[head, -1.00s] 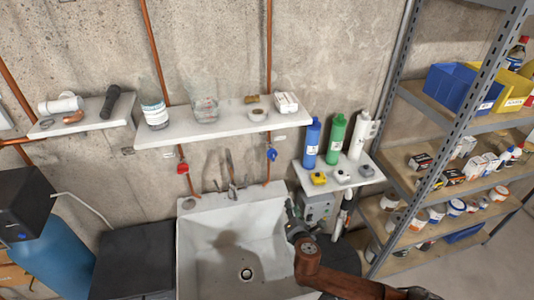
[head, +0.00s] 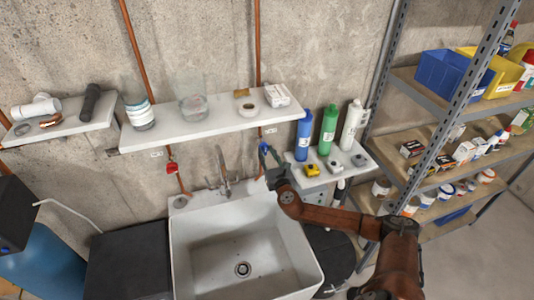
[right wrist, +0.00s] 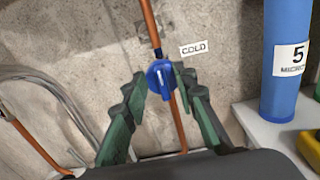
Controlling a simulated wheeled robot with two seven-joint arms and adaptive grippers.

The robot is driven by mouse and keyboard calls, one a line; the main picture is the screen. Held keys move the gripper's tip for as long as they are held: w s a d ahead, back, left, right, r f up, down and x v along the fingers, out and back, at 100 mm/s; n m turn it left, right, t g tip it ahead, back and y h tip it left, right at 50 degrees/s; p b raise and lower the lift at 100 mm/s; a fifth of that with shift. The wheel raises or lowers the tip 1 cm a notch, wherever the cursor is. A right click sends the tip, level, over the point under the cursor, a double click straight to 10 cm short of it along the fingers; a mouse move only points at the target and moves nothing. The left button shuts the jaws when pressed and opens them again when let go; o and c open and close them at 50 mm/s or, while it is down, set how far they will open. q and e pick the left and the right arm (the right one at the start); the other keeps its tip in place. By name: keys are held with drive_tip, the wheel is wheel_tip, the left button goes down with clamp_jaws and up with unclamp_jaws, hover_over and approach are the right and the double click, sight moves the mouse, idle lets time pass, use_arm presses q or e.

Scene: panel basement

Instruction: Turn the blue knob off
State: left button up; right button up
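The blue knob (right wrist: 161,76) sits on a copper pipe on the concrete wall, beside a label reading COLD (right wrist: 194,48). In the head view the blue knob (head: 263,148) is partly hidden by my right gripper (head: 269,158). In the right wrist view the green fingers of my right gripper (right wrist: 159,84) are open, with one fingertip on each side of the knob. The right fingertip looks very close to it; I cannot tell whether they touch. My left gripper is not in view.
A white sink (head: 245,255) with a faucet (head: 224,180) lies below. A red knob (head: 172,168) is to the left. A wall shelf (head: 195,128) hangs above. A small shelf with a blue bottle (head: 303,138) and other bottles stands close on the right.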

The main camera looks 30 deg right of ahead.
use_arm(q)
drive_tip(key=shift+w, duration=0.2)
use_arm(e)
drive_tip(key=shift+d, duration=0.1)
clamp_jaws()
idle(0.5)
use_arm(q)
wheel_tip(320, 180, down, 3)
drive_tip(key=b, duration=0.3)
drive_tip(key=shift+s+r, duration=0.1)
use_arm(e)
drive_tip(key=m, duration=1.2)
drive_tip(key=d+f+m, duration=0.1)
drive_tip(key=m, duration=0.5)
drive_tip(key=shift+s, duration=0.1)
drive_tip(key=shift+d+f, duration=0.1)
